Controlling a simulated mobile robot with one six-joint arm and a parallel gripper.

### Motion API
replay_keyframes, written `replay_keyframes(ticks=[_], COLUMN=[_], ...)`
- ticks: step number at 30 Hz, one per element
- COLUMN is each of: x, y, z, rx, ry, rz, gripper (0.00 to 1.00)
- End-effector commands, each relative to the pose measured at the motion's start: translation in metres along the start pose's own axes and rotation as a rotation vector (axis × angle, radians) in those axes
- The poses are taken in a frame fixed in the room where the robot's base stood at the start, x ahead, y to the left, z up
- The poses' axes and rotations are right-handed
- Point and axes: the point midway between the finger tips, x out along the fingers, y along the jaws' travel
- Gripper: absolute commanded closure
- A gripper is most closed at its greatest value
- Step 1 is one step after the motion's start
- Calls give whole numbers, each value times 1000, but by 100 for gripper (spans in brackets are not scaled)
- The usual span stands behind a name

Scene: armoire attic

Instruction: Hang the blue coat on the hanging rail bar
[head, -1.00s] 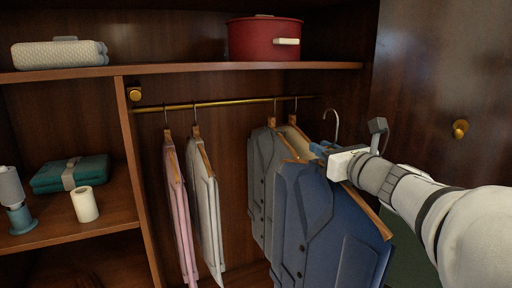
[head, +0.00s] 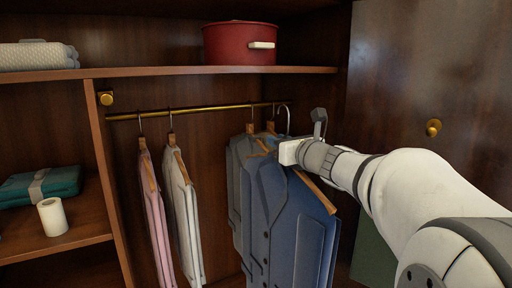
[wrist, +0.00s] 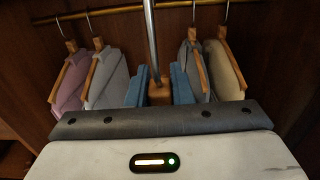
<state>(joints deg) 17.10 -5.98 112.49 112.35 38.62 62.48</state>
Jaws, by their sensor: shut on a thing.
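The blue coat (head: 290,222) hangs upright on a wooden hanger (head: 316,192) with a metal hook (head: 288,118). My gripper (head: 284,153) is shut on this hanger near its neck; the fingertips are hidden. The brass hanging rail bar (head: 205,111) runs across the compartment. In the head view the hook overlaps the rail's right end. In the wrist view the hook's stem (wrist: 151,35) crosses in front of the rail (wrist: 110,11) and leaves the top of the frame, so I cannot tell whether the hook is over the bar.
A pink garment (head: 155,215) and a white one (head: 184,215) hang on the rail's left half. A grey jacket (head: 239,190) hangs close behind the blue coat; a beige garment (wrist: 222,70) is beside it. A shelf (head: 200,71) with a red pot (head: 238,45) is above. The rail's middle is free.

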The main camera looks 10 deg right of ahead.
Motion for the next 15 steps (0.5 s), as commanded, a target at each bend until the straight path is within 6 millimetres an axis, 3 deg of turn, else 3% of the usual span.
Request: replay_keyframes(ticks=[15], x=[56], y=[1], z=[1], rx=[-1], ry=[-3], rz=[2], gripper=[100])
